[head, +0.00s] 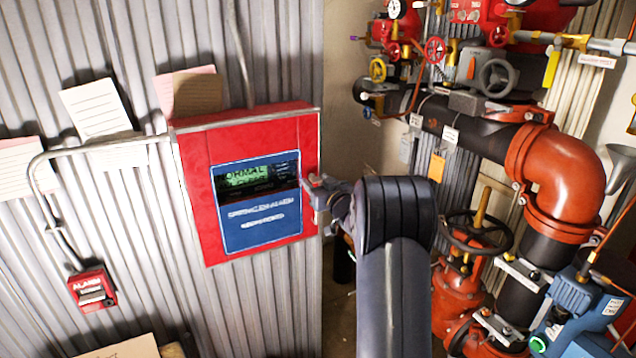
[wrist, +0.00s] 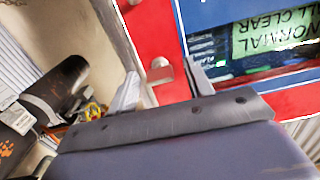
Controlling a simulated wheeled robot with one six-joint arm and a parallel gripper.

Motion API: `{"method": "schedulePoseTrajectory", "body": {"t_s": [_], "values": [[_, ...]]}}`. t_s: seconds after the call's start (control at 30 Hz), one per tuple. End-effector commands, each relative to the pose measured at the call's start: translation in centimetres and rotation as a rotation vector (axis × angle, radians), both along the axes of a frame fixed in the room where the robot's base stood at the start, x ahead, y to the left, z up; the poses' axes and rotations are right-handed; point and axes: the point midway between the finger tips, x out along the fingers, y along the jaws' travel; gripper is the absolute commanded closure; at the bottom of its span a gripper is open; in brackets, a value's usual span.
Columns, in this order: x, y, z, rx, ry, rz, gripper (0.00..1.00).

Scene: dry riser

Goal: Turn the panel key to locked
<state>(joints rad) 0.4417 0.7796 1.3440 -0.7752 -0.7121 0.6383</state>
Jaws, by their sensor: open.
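The red alarm panel (head: 195,185) hangs on the corrugated wall in the head view, with a lit green display (head: 248,176) and a blue label plate. The display reads "NORMAL", and in the wrist view it shows upside down with "ALL CLEAR". My gripper (head: 318,190) is at the panel's right edge. In the wrist view my gripper (wrist: 163,75) is open, one finger on each side of a small pale key (wrist: 160,70) on the red face. The key sits between the fingers; I cannot tell whether either touches it. In the head view the gripper largely hides the key.
Red and black pipework with valves and handwheels (head: 480,235) stands to the right of my arm. A small red alarm box (head: 92,290) and grey conduit are on the wall at left. Paper notes (head: 97,107) hang around the panel.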

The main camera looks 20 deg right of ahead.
Motion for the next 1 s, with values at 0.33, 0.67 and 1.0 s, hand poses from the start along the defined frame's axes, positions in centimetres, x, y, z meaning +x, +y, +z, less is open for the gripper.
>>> {"method": "schedulePoseTrajectory", "body": {"t_s": [0.33, 0.67, 1.0], "values": [[-0.02, 0.02, 0.02, 0.000, 0.000, 0.001, 0.75], [-0.02, 0.02, 0.01, -0.002, 0.000, 0.001, 0.95], [-0.01, 0.03, -0.25, -0.096, -0.006, 0.001, 0.95]]}}
